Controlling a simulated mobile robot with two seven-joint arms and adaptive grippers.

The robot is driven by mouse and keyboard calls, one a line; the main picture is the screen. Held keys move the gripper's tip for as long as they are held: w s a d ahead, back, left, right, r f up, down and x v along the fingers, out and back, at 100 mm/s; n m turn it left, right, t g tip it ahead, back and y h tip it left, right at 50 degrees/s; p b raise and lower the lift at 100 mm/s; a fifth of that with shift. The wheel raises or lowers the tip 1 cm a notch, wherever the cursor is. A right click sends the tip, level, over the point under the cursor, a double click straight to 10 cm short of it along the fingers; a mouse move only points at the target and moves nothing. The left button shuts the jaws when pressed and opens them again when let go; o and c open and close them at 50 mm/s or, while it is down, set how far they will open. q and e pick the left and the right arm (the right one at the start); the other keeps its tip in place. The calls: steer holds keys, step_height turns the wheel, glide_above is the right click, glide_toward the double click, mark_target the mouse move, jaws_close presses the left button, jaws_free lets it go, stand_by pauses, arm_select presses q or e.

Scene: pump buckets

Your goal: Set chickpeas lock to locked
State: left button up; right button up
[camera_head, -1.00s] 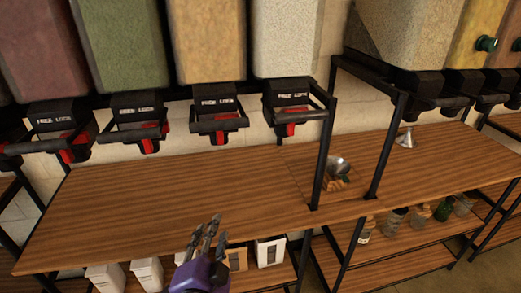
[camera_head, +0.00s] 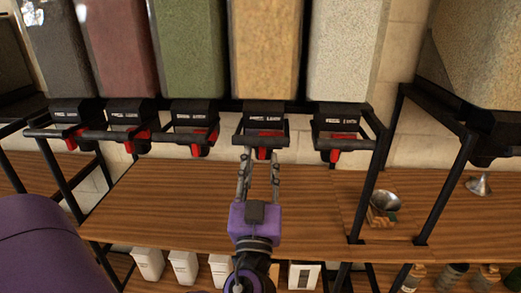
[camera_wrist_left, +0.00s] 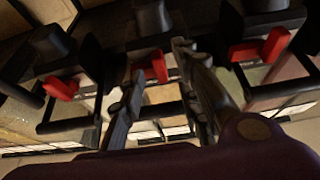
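A row of bulk dispensers hangs over the wooden counter, each with a black lock housing and a red lever. The bin with tan-gold contents (camera_head: 265,50), likely the chickpeas, is above my left gripper. Its black housing (camera_head: 264,116) has white lettering too small to read surely, and its red lever (camera_head: 262,153) hangs inside a black frame. My left gripper (camera_head: 259,163) is open, its two fingers pointing up on either side below that lever. In the left wrist view, a red lever (camera_wrist_left: 159,66) shows between the fingertips (camera_wrist_left: 160,62); contact cannot be told. My right gripper is not in view.
Neighbouring dispensers hold green (camera_head: 191,50) and pale (camera_head: 345,50) contents, with their own red levers close by. Black posts (camera_head: 369,190) stand to the right. White containers (camera_head: 184,266) stand on the shelf below.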

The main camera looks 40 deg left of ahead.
arm_select(q)
steer(key=shift+p+x, duration=0.35)
steer(key=shift+x, duration=1)
steer(key=shift+f, duration=0.1)
jaws_close()
